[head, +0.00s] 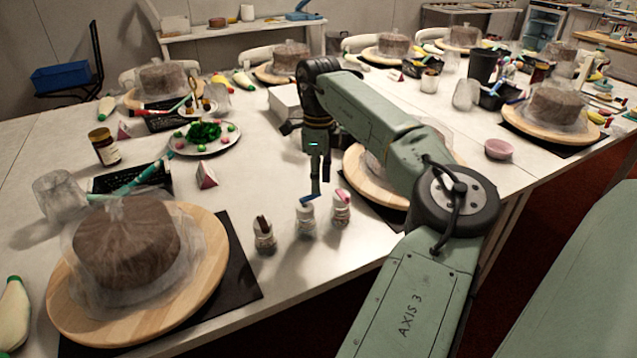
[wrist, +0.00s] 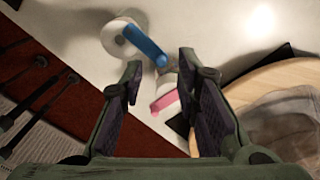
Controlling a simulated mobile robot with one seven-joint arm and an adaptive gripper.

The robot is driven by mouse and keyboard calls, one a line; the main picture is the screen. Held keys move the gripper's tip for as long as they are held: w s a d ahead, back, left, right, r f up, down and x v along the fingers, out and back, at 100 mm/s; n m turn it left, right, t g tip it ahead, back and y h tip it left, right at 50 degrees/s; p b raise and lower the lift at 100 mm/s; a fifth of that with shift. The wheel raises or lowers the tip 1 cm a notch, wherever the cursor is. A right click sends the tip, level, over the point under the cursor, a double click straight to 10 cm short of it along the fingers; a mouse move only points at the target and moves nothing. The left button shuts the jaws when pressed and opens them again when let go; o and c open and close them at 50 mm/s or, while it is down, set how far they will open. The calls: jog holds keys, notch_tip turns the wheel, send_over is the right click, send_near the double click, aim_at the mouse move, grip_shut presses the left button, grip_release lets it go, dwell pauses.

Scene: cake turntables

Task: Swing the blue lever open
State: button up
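The blue lever (wrist: 145,42) lies across the top of a small white jar (wrist: 112,40) in the wrist view. Its free end points toward the space between my fingertips. In the head view the blue lever (head: 308,200) tops the middle jar (head: 306,222) of three near the table's front edge. My gripper (wrist: 160,66) is open, with no object held. In the head view my gripper (head: 317,185) hangs just above the blue-lever jar. I cannot tell whether a finger touches the lever.
A jar with a pink lever (wrist: 164,102) sits close beside, also seen right of the middle jar (head: 341,208). A jar with a dark lever (head: 264,236) stands to the left. Wrapped cakes on wooden turntables flank them, one at front left (head: 205,285).

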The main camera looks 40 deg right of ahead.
notch_tip(320, 180, up, 10)
dwell(0.3)
dwell(0.5)
